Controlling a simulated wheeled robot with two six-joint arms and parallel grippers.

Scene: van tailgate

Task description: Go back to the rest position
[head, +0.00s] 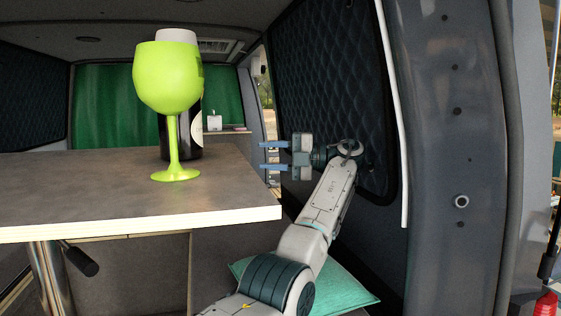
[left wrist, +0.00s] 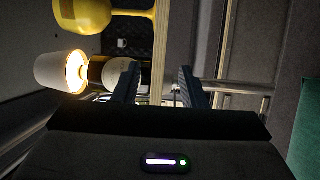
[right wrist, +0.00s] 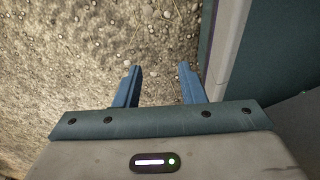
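My left gripper (head: 262,156) is open and empty beside the right edge of the table, its fingers pointing left. Its two fingers also show apart in the left wrist view (left wrist: 160,85), with nothing between them. My right gripper is not in the head view. In the right wrist view (right wrist: 158,82) it is open and empty above gravel ground (right wrist: 100,45).
A lime-green wine glass (head: 168,80) stands upright on the grey table (head: 80,185). A dark bottle (head: 190,135) is partly hidden behind it. A lit lamp (left wrist: 62,72) shows in the left wrist view. A green cushion (head: 340,290) lies below my left arm. The quilted van wall (head: 320,70) is close behind.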

